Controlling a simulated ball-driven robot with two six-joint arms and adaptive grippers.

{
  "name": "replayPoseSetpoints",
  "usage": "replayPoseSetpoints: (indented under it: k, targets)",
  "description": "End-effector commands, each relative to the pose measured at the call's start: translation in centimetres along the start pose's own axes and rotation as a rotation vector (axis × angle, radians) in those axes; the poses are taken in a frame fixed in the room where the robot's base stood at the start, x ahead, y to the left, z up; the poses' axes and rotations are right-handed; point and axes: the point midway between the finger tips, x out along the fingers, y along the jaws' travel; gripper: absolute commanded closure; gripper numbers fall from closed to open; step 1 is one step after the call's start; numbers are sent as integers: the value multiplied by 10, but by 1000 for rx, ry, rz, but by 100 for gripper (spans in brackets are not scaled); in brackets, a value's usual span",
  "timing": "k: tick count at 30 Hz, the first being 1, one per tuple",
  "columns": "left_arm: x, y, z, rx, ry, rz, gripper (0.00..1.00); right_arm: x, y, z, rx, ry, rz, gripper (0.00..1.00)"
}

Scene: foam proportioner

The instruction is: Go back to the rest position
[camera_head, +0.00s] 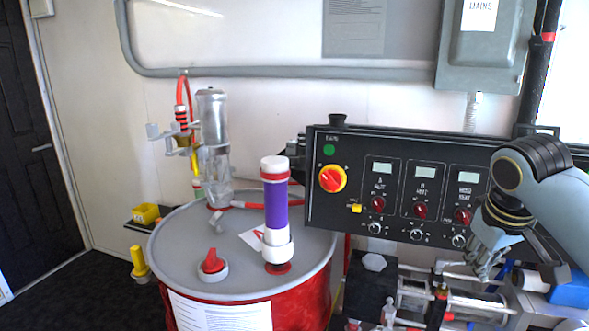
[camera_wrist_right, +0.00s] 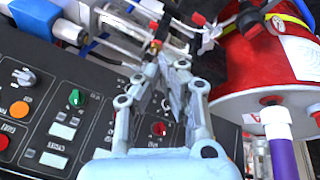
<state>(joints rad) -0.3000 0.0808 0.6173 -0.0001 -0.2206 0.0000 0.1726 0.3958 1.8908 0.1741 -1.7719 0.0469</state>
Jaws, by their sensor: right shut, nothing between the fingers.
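My right gripper (camera_head: 487,262) hangs in front of the right part of the black control panel (camera_head: 330,215), pointing down. In the right wrist view my right gripper (camera_wrist_right: 168,65) shows its grey fingers close together with nothing held between them. The panel (camera_wrist_right: 25,125) lies behind and to the left of the fingers there. I cannot tell whether the fingertips touch anything below. My left gripper is not in view.
A red drum (camera_head: 310,290) with a grey lid carries a purple and white tube (camera_head: 277,215), a red valve knob (camera_head: 211,262) and a clear cylinder (camera_head: 213,130). Metal pump parts (camera_head: 415,292) lie below the panel. A grey electrical box (camera_head: 482,50) hangs on the wall.

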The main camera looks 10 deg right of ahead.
Motion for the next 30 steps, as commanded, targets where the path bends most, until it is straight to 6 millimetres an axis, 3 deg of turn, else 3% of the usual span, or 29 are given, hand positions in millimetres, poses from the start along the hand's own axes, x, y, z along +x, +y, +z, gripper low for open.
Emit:
replayPoseSetpoints:
  k: [1, 6, 12, 21, 30]
  targets:
    - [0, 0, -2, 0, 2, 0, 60, 7, -27, 35, -30, -1, -25, 100]
    - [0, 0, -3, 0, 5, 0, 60, 2, -77, 111, -72, 20, -78, 100]
    - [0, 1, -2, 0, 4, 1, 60, -17, -105, 167, -76, 31, -118, 100]
    - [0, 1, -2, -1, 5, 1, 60, -51, -123, 225, -53, 40, -147, 100]
    - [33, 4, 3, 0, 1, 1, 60, 52, -139, 239, -51, 10, -145, 100]
